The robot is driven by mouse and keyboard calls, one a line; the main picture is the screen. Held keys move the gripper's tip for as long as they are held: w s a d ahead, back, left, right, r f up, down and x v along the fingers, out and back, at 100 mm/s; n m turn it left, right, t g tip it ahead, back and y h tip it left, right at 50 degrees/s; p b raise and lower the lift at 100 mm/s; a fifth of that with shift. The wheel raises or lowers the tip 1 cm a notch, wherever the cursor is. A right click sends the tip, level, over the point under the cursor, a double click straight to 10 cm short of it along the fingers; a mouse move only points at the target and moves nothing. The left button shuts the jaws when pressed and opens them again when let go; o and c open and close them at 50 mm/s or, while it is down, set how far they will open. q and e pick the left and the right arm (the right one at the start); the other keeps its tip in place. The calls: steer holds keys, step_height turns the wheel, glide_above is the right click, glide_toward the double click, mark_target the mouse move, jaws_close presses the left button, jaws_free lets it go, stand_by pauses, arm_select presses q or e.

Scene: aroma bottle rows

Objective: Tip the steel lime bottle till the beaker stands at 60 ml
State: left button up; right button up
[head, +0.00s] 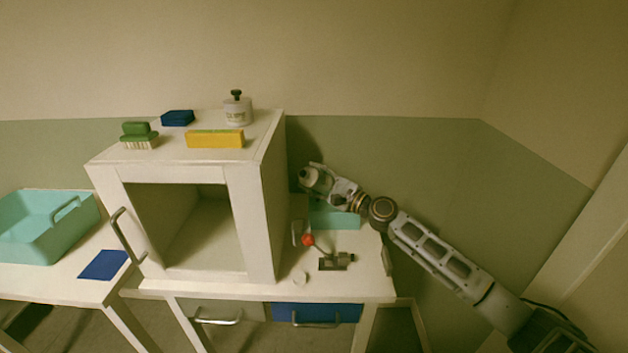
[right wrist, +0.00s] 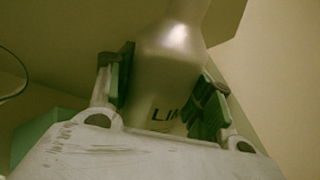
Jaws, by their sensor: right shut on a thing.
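The steel lime bottle (right wrist: 172,65) shows in the right wrist view, with the letters "LIM" on its side. The two green-padded fingers of my right gripper (right wrist: 168,88) are shut around it. In the head view my right gripper (head: 318,180) is up behind the right part of the bench, right of the white cabinet. The bottle looks small and partly hidden by the fingers there, so its tilt is hard to read. I cannot make out the beaker or its level in either view. My left gripper is not in view.
The open-fronted white cabinet (head: 262,200) stands left of my right arm, with a yellow box (head: 215,139), green brush (head: 139,132) and white jar (head: 238,112) on top. A teal tray (head: 338,218) and a red-knobbed device (head: 333,262) occupy the right bench. A teal basket (head: 30,245) stands left.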

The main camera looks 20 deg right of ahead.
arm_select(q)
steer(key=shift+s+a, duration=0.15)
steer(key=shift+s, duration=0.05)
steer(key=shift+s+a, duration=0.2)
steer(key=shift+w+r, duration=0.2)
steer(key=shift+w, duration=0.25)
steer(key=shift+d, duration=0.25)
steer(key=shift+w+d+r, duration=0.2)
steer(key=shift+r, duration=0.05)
